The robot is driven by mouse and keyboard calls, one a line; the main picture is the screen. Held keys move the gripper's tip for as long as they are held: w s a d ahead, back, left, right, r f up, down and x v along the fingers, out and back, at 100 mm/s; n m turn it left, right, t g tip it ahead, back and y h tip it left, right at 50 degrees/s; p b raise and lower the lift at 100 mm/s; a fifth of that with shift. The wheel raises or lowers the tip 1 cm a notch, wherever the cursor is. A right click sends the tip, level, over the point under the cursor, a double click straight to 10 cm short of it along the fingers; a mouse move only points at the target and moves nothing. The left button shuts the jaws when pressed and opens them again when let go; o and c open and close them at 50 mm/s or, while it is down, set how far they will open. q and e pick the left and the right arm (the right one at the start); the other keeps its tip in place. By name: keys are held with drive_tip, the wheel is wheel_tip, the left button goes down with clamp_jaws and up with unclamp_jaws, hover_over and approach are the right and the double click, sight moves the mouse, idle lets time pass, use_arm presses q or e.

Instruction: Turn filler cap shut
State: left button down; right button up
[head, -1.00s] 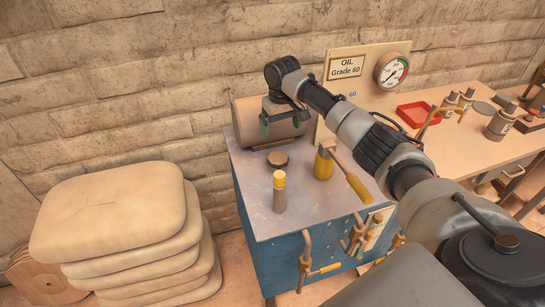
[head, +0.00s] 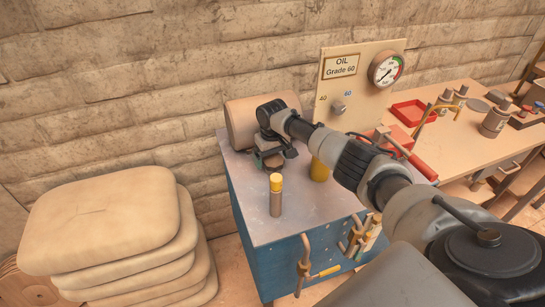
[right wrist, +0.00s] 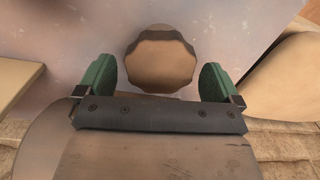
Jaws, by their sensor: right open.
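The filler cap (right wrist: 160,58) is a brown round knob with a scalloped edge on the grey top of the blue cabinet (head: 262,222). In the head view it is mostly hidden under my right gripper (head: 271,160). In the right wrist view my right gripper (right wrist: 159,82) is open, with one green finger on each side of the cap. Gaps show between the fingers and the cap, and the cap sits slightly beyond the line of the fingertips. Whether the fingers are low enough to flank it is unclear. My left gripper is not in view.
An upright yellow-topped cylinder (head: 276,198) stands in front of the cap. A yellow post (head: 319,170) is partly behind my arm. A tan drum (head: 238,124) lies behind. A panel with an oil sign (head: 340,65) and gauge (head: 386,70) rises at the back. Stacked sacks (head: 100,215) stand left.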

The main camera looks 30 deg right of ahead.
drive_tip(key=shift+f, duration=0.15)
drive_tip(key=c, duration=0.9)
